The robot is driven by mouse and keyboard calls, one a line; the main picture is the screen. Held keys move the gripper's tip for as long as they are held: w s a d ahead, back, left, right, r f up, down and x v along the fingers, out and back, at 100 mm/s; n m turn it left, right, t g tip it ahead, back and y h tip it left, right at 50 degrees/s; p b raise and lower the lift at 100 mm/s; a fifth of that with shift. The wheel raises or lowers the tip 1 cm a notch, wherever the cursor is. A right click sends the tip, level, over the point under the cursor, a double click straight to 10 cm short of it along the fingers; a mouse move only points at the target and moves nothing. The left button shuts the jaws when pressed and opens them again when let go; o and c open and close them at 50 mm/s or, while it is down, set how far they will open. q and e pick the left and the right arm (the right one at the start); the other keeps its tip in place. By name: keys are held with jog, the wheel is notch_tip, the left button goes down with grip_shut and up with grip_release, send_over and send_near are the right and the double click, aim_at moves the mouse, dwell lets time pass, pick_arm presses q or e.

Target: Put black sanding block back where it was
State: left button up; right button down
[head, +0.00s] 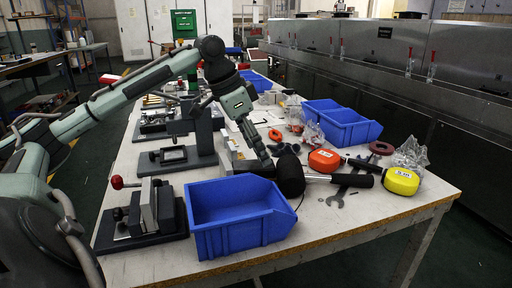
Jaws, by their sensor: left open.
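I cannot pick out the black sanding block with certainty. A small dark shape (284,149) lies on the bench just right of my left gripper, but I cannot tell what it is. My left gripper (257,164) points down over the middle of the bench, behind the near blue bin (240,238). It is open, and I see nothing held in it. One finger shows clearly; the area under and behind the gripper is partly hidden. My right gripper is not in view.
A black mallet (291,176) and a wrench (340,190) lie beside the near bin. Another blue bin (345,125) stands farther back. Clamp fixtures (150,212) line the left side. The front right corner is fairly clear.

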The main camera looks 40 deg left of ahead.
aim_at(239, 167)
pick_arm(q)
jog(key=shift+r, duration=0.25)
jog(key=p+v, duration=0.2)
jog(key=v, duration=1)
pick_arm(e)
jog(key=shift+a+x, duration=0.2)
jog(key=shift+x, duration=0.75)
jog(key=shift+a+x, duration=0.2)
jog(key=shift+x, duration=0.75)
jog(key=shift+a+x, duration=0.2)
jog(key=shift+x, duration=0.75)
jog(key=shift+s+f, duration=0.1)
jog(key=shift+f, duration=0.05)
